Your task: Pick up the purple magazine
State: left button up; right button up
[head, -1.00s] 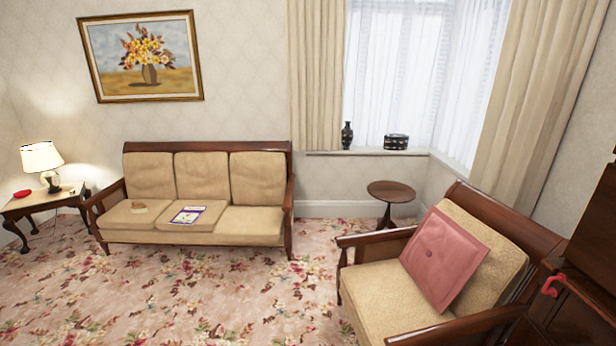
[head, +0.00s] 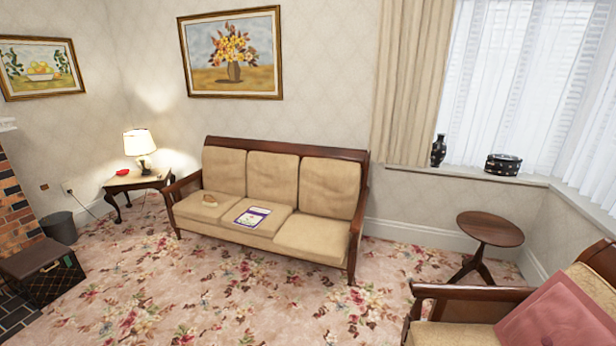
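The purple magazine (head: 252,217) has a purple border and a pale cover. It lies flat on the middle seat cushion of the beige three-seat sofa (head: 306,238), across the room. Neither of my grippers is in view.
Open floral carpet (head: 230,300) lies in front of the sofa. An armchair with a pink cushion (head: 562,315) stands at lower right, near a round side table (head: 489,229). A dark box (head: 42,275), a bin (head: 60,227) and a lamp table (head: 135,182) are at left.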

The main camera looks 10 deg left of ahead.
aim_at(254, 217)
jog(key=i+l+u, duration=0.1)
jog(key=i+u, duration=0.4)
jog(key=i+j+u, duration=0.1)
jog(key=i+u, duration=0.15)
jog(key=i, duration=0.4)
jog(key=i+u, duration=0.3)
jog(key=i, duration=0.35)
jog(key=i+l+u, duration=0.25)
jog(key=i, duration=0.4)
jog(key=i+u, duration=0.35)
jog(key=i, duration=0.4)
jog(key=i+j+z, duration=0.15)
jog(key=i+z, duration=0.1)
jog(key=z, duration=0.35)
jog(key=i+z, duration=0.1)
jog(key=z, duration=0.35)
